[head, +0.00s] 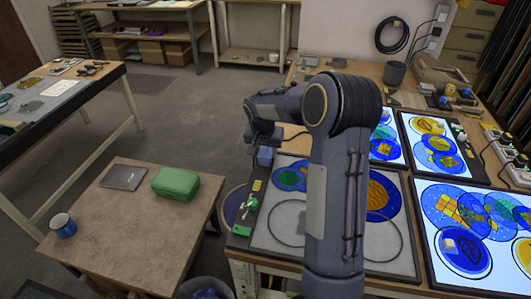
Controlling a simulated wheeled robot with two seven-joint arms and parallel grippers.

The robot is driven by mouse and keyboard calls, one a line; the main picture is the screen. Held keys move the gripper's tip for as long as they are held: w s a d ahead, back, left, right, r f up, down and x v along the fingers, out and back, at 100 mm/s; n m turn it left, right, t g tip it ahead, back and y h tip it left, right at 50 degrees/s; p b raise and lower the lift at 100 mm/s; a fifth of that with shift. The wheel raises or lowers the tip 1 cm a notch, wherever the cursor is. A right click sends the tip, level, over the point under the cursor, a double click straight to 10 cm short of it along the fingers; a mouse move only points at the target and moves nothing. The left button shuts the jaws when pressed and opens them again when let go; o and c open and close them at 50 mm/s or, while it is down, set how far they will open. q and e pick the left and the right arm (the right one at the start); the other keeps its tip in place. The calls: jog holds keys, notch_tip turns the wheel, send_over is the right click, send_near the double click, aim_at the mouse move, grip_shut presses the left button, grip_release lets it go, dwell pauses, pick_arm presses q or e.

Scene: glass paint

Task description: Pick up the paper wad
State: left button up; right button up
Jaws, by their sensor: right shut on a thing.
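The lump shows just below the jaws; the wrist and forearm hide part of the fingers. I cannot tell how far it is above the bench edge. My left gripper is not in view.
A bin (232,205) stands between the bench and a small wooden table (135,230). A second bin (207,284) with bluish contents is at the bottom. Painted glass panels (468,232) cover the right.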

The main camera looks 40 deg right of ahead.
jog(key=shift+r, duration=0.65)
jog(key=s+a+r+b, duration=0.1)
jog(key=s+a+r, duration=0.2)
jog(key=s+r, duration=0.2)
jog(key=s+a+r+b, duration=0.2)
jog(key=s+a+r, duration=0.1)
jog(key=s+r, duration=0.3)
jog(key=shift+s+a+r, duration=0.25)
jog(key=shift+s+r, duration=0.05)
jog(key=shift+s, duration=0.45)
